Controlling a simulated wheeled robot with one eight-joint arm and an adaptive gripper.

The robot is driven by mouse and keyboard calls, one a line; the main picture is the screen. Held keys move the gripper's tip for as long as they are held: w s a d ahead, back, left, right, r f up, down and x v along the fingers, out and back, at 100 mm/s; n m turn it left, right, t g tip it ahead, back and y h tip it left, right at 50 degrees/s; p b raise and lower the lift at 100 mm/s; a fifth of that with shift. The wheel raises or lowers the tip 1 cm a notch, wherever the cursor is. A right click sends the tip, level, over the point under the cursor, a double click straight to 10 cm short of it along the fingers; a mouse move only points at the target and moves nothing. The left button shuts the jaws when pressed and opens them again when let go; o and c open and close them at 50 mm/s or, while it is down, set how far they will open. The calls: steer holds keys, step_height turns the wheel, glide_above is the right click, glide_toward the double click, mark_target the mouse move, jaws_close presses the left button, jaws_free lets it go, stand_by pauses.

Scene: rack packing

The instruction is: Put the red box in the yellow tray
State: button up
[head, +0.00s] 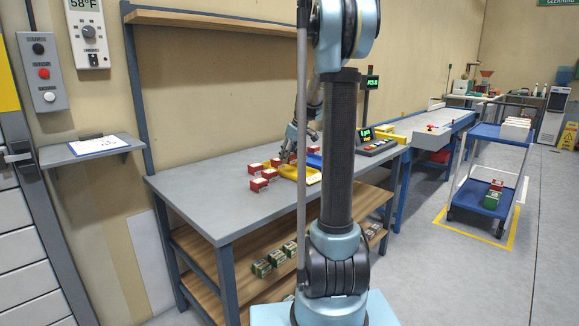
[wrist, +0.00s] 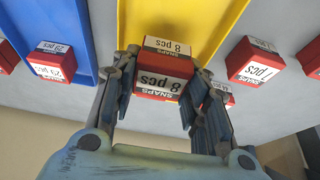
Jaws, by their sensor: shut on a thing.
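In the wrist view, a red box with white "8 pcs" labels (wrist: 165,70) sits between the fingers of my gripper (wrist: 163,78), which is shut on it. The yellow tray (wrist: 215,22) lies behind the box in that view. I cannot tell whether the box touches the tray floor. My arm hides part of the trays there.
A blue tray (wrist: 85,65) with a red "29 pcs" box (wrist: 52,68) lies beside the yellow tray. Other red boxes, one marked "7 pcs" (wrist: 255,65), stand on the table on the opposite side. The table's left part (head: 205,190) is clear. Green boxes (head: 262,267) are on the shelf below.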

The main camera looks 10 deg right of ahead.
mark_target(289, 163)
steer(key=shift+a+f, duration=0.1)
steer(key=shift+f, duration=1.85)
steer(key=o, duration=1.1)
steer(key=v, duration=1.2)
steer(key=s+a+f+m, duration=0.2)
steer(key=s, duration=1)
steer(key=s+f+m+h, duration=0.1)
steer(key=s+f, duration=0.4)
steer(key=s, duration=0.4)
steer(key=s+f+m+g, duration=0.1)
steer(key=s+f+m, duration=0.1)
steer(key=s+f, duration=0.4)
steer(key=s+f+m+h, duration=0.1)
steer(key=s+f, duration=0.5)
steer(key=s, duration=0.7)
steer(key=shift+s+a+m+h, duration=0.2)
steer(key=shift+s+m+h, duration=0.1)
steer(key=shift+m, duration=0.2)
